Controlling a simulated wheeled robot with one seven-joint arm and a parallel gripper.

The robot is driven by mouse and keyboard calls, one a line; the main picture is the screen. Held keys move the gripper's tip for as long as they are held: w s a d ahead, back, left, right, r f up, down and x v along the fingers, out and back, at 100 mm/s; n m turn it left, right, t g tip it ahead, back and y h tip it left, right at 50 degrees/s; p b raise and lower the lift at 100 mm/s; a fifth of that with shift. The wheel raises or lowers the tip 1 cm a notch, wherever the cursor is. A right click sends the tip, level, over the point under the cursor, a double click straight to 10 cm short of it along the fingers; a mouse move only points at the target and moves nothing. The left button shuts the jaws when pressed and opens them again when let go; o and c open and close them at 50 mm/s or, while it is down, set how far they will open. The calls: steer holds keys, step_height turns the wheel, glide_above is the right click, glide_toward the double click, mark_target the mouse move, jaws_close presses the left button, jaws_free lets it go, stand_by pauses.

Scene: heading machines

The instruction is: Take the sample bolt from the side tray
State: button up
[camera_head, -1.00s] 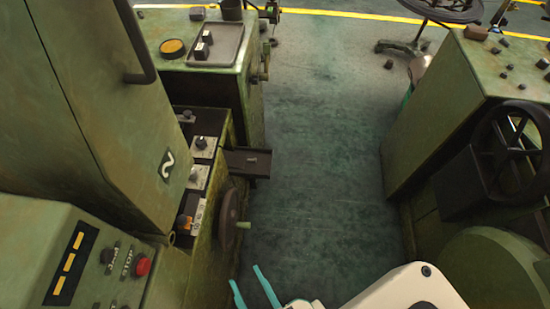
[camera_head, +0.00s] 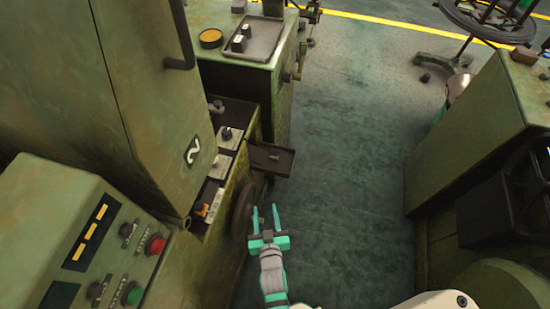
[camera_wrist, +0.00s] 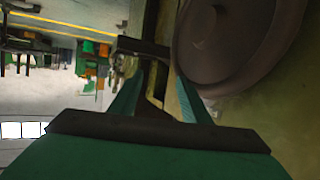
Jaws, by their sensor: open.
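The side tray (camera_head: 258,168) is a small dark shelf sticking out from the right side of the green machine. A small dark bolt (camera_head: 274,156) lies on it, hard to make out at this size. My gripper (camera_head: 265,209) is open and empty, below the tray in the head view and apart from it, with its teal fingers pointing toward it. In the wrist view my fingers (camera_wrist: 160,85) are spread, and a dark edge that looks like the tray (camera_wrist: 143,47) shows just beyond their tips. The bolt cannot be made out there.
A round handwheel (camera_head: 243,208) stands close to the left of my gripper; it is large in the wrist view (camera_wrist: 235,45). A control panel (camera_head: 90,245) with red and green buttons is at lower left. A green machine (camera_head: 470,130) stands at right. The aisle floor (camera_head: 345,160) is clear.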

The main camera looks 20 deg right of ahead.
steer(key=m+h, duration=0.1)
steer(key=h, duration=0.1)
glide_toward(274, 163)
step_height(274, 163, up, 4)
steer(key=shift+g, duration=0.5)
steer(key=shift+x, duration=5.25)
steer(key=shift+a+f, duration=0.1)
steer(key=c, duration=0.8)
